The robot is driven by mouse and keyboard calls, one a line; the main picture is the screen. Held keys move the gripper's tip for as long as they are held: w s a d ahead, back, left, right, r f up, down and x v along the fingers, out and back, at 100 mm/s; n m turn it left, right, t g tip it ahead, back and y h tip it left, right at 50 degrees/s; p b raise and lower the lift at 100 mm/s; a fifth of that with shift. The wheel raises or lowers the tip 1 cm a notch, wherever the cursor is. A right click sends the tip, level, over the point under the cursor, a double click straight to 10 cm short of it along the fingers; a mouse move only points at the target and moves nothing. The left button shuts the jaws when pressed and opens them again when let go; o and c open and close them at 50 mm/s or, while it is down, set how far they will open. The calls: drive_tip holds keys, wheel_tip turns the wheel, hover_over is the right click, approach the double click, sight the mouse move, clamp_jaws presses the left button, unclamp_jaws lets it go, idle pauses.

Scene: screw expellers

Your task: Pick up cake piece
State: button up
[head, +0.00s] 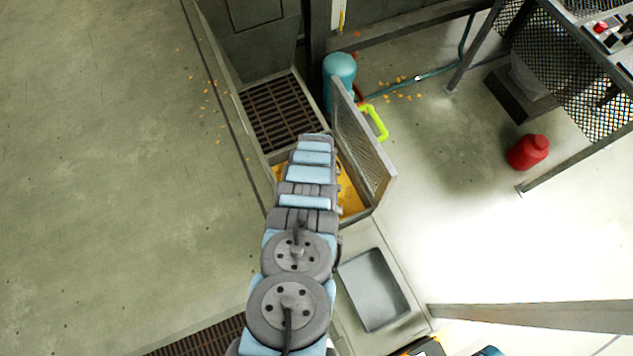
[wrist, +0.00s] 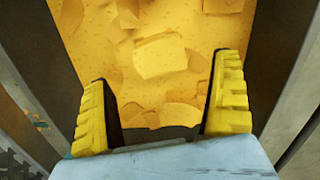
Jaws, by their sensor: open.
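Several yellow cake pieces lie in a trough in the wrist view. One blocky cake piece (wrist: 160,56) stands out near the middle, just beyond my fingertips. More pieces lie flat or overlap around it. My gripper (wrist: 165,85) is open, with its two yellow ridged fingers apart and nothing held between them. In the head view my arm covers most of the trough, and only some yellow cake (head: 350,192) shows to its right. My gripper is hidden there.
Dark trough walls (wrist: 278,45) rise close on both sides of my fingers. In the head view a hinged mesh panel (head: 362,145) stands up at the trough's right. A grey tray (head: 374,288) sits nearer, and a red container (head: 528,152) stands on the floor at right.

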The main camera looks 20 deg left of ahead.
drive_tip(key=shift+f, duration=0.4)
drive_tip(key=shift+f, duration=0.15)
wheel_tip(320, 180, down, 5)
drive_tip(key=b, duration=0.5)
drive_tip(key=c, duration=1.2)
